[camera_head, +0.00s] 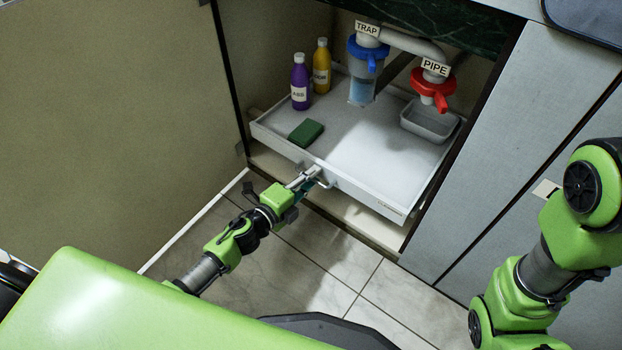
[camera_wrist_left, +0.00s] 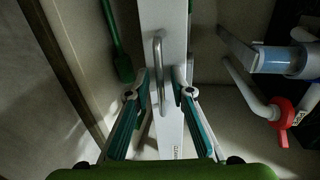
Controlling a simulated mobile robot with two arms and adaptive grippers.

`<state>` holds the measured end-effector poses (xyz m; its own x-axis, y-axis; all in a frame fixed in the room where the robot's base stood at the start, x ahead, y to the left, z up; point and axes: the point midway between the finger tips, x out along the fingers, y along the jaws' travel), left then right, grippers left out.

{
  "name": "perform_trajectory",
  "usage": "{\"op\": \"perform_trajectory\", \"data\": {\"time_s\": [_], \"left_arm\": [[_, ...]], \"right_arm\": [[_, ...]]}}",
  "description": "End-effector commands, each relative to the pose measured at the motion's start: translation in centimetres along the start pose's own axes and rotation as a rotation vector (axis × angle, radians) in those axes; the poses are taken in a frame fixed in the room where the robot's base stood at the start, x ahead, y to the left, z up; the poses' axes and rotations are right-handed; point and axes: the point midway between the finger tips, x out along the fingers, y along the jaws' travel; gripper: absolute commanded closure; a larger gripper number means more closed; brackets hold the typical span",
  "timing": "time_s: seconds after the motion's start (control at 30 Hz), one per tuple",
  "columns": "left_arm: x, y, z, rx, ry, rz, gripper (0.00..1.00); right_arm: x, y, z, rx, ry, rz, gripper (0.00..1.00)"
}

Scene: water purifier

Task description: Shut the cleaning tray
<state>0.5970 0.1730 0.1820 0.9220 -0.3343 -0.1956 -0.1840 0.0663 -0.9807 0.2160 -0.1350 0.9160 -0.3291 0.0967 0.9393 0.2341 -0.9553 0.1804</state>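The cleaning tray (camera_head: 365,150) is a shallow white tray low in the cabinet, its front edge sticking out past the cabinet opening. A metal bar handle (camera_wrist_left: 159,70) is fixed on its front panel (camera_wrist_left: 172,25). My left gripper (camera_head: 312,177) is at the middle of the tray's front, by the handle. In the left wrist view, its fingers (camera_wrist_left: 160,80) are apart, one on each side of the handle. I cannot tell whether they touch it. My right arm shows at the right of the head view, but its gripper is out of the picture.
A purple bottle (camera_head: 300,82), a yellow bottle (camera_head: 321,66) and a green sponge (camera_head: 306,132) are on the tray. A blue-topped trap (camera_head: 362,85) and a red-valved pipe (camera_head: 432,88) hang above, with a grey bin (camera_head: 430,122) below. An open door (camera_head: 110,110) stands left.

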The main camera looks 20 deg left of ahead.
Motion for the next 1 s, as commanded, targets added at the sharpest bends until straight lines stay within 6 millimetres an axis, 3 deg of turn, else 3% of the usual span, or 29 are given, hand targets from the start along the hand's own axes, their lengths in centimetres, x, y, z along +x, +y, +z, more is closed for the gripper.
{"op": "perform_trajectory", "data": {"time_s": [0.1,0.2,0.43,0.73,1.0], "left_arm": [[0.0,0.0,0.0,0.0,0.0,0.0,0.79],[0.0,0.0,0.0,0.0,0.0,0.0,1.0],[0.1,-0.1,0.0,0.0,0.0,-0.001,1.0],[2.9,-0.7,0.0,0.001,0.0,-0.002,1.0],[3.6,-0.8,0.0,0.0,-0.001,-0.002,1.0]], "right_arm": [[0.0,0.0,0.0,0.0,0.0,0.0,0.64],[0.0,0.0,0.0,0.0,0.0,0.0,0.64],[0.0,0.0,0.0,0.0,0.0,0.0,0.64],[0.1,0.0,0.0,0.001,0.001,0.0,0.64],[-0.2,0.1,0.2,0.001,-0.007,0.003,0.64]]}}
